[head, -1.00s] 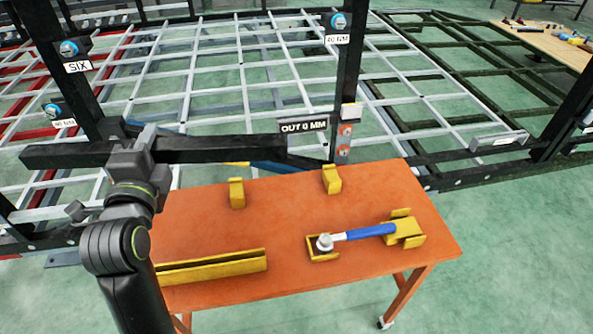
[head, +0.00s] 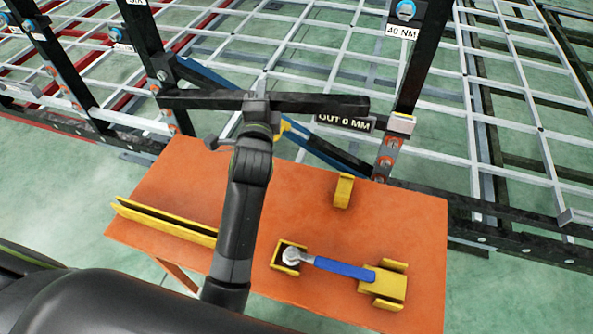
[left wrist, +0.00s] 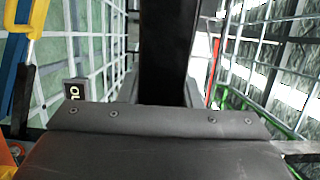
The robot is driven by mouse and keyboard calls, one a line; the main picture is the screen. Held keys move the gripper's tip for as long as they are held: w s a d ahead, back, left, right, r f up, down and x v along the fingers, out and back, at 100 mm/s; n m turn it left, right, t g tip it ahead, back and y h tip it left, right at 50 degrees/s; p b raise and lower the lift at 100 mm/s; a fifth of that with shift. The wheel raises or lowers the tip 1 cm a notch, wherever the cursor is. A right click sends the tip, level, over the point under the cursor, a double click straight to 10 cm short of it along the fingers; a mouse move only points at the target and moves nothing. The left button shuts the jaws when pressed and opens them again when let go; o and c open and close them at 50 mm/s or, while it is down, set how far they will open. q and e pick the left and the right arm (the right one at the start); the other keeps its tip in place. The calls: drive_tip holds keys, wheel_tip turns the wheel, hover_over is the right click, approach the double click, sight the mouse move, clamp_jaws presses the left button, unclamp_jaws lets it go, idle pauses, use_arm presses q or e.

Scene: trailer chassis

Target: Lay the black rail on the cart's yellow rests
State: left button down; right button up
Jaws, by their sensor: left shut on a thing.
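My left gripper (head: 258,104) is shut on the black rail (head: 318,103) near its middle. The rail is held level, running left to right, and shows against the cart's far edge, apart from the rests. In the left wrist view the rail (left wrist: 168,50) runs up from between the jaws. The orange cart (head: 420,225) stands below. One yellow rest (head: 343,190) stands upright near the cart's back edge. The other rest is hidden, apparently behind my left arm. My right gripper is out of view.
A blue-handled wrench (head: 345,268) lies across two yellow cradles at the cart's front right. A long yellow channel (head: 160,222) lies at the left. Behind the cart stand black frame posts (head: 415,65) and an "OUT 0 MM" sign (head: 345,122), close to the rail's right end.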

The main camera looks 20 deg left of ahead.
use_arm(q)
wheel_tip(320, 180, down, 6)
drive_tip(key=w+d+h, duration=0.1)
drive_tip(key=w+d, duration=0.1)
drive_tip(key=m+h, duration=0.3)
hover_over(294, 180)
wheel_tip(294, 180, down, 8)
wheel_tip(294, 180, down, 6)
drive_tip(key=b, duration=0.5)
drive_tip(key=shift+w+f+t+b, duration=0.15)
drive_tip(key=shift+t+b, duration=0.15)
drive_tip(key=shift+b, duration=0.1)
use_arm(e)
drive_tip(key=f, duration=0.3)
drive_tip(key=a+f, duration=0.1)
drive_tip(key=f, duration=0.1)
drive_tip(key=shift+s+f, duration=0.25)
use_arm(q)
wheel_tip(294, 180, down, 3)
drive_tip(key=b, duration=0.3)
drive_tip(key=shift+f, duration=0.25)
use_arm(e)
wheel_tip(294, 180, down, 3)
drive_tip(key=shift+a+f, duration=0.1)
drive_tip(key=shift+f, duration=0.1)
